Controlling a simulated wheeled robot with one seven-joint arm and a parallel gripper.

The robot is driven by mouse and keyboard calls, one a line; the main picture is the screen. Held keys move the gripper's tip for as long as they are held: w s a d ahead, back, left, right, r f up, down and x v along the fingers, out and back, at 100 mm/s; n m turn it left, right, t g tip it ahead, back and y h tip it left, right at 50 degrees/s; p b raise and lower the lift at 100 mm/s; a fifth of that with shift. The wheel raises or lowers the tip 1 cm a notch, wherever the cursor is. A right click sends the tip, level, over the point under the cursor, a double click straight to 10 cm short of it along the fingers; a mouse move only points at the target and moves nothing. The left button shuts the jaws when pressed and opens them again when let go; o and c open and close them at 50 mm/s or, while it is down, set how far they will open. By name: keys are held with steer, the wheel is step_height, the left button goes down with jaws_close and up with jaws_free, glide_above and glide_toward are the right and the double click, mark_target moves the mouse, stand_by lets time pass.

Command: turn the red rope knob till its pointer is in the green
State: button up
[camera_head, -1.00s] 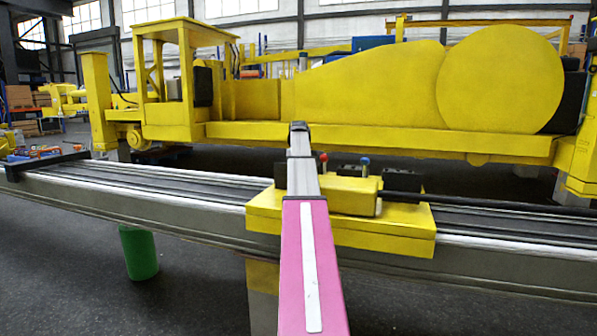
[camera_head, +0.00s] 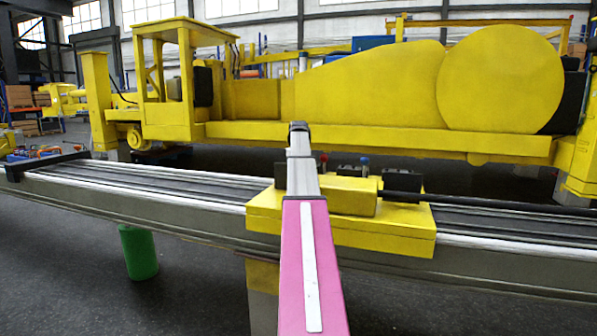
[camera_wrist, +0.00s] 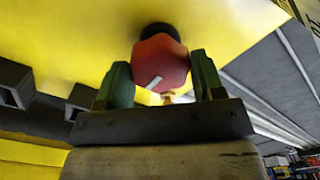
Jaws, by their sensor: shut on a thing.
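The red rope knob (camera_wrist: 163,58) is in the wrist view, on a dark stem against a yellow surface. Its white pointer mark (camera_wrist: 155,82) is a short slanted line on the near face. My gripper (camera_wrist: 160,72) has one green finger on each side of the knob and is shut on it. No green zone shows in the wrist view, so I cannot tell where the pointer stands on its scale. In the head view the red knob (camera_head: 323,160) shows small just right of my arm; my gripper's fingers are hidden there.
A blue knob (camera_head: 364,161) stands to the right, by dark blocks on the yellow carriage (camera_head: 390,235). The carriage sits on a long grey rail (camera_head: 150,205). A large yellow machine (camera_head: 380,90) stands behind. A green cylinder (camera_head: 138,252) is below the rail.

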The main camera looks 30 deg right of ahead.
steer(key=o, duration=0.9)
steer(key=shift+r, duration=0.1)
step_height(320, 180, up, 7)
steer(key=shift+r, duration=0.15)
